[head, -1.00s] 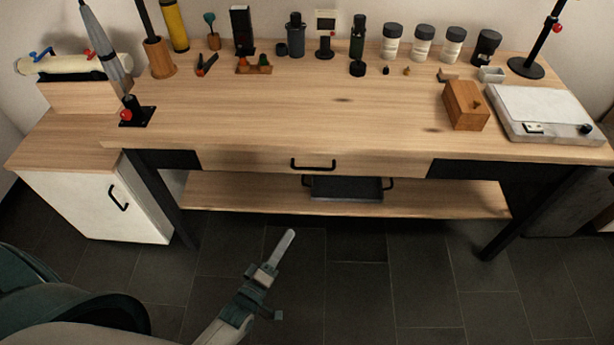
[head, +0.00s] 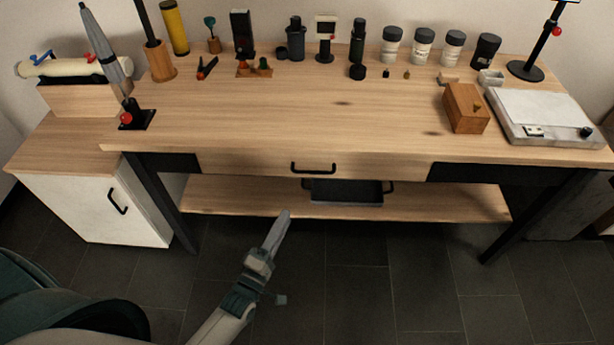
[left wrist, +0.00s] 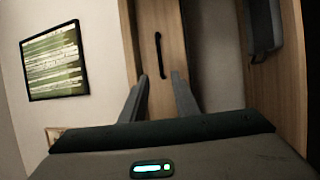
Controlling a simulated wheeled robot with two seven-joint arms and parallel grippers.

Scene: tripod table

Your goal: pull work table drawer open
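The work table (head: 250,115) has a wooden drawer (head: 260,163) in its front, under the table top. The drawer front looks flush with the table, and a black bar handle (head: 313,168) sits at its middle. My left gripper (head: 283,216) is in front of the table, below and left of the handle, and not touching it. In the left wrist view its two fingers (left wrist: 161,92) are apart with nothing between them. There the drawer front (left wrist: 174,45) and handle (left wrist: 158,55) appear turned upright, beyond the fingertips. My right gripper is not in view.
A lower shelf (head: 240,196) under the table carries a black tray (head: 346,191). A white cabinet (head: 85,205) stands at left. Bottles, a wooden box (head: 466,108) and a white scale (head: 545,115) stand on the table top. The floor in front is clear.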

